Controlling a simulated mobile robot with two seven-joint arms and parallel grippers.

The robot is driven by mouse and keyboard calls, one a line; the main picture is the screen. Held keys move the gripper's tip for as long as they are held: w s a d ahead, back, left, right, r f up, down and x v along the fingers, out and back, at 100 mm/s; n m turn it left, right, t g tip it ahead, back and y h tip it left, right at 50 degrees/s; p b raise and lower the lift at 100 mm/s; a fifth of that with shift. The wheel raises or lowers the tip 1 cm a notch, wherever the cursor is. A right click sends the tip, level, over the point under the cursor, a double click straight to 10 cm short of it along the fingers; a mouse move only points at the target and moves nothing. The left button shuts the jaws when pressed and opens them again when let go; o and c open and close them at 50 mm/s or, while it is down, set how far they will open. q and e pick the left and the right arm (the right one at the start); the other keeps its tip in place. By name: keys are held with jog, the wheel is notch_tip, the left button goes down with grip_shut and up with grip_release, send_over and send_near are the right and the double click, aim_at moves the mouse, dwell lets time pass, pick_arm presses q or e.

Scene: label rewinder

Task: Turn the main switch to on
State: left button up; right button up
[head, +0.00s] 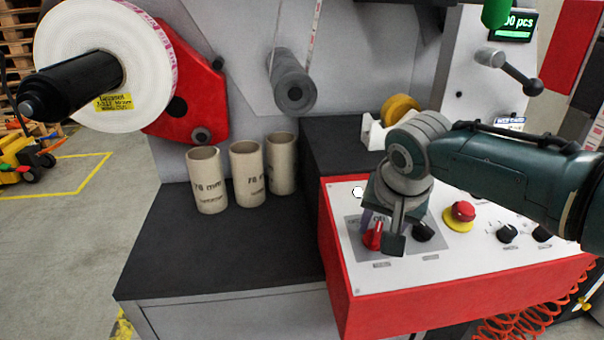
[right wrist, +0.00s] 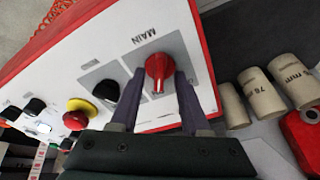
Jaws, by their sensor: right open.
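The main switch is a red rotary knob (head: 373,235) on the white top of the red control box (head: 450,281), at its left end. In the right wrist view the red knob (right wrist: 159,70) sits beside the printed word MAIN, with a white mark on its edge nearest the gripper. My right gripper (right wrist: 155,95) is open, one finger on either side of the knob. I cannot tell whether the fingers touch it. In the head view my right gripper (head: 383,235) is over the knob and partly hides it. My left gripper is not in view.
Black knobs (head: 423,232) and a red emergency stop on a yellow base (head: 461,213) share the panel. Several cardboard cores (head: 207,180) stand on the black table (head: 225,268) to the left. A tape dispenser (head: 375,134) stands behind the box.

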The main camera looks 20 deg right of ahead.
jog(key=p+v, duration=0.4)
jog(key=v, duration=0.5)
jog(key=shift+r, duration=0.25)
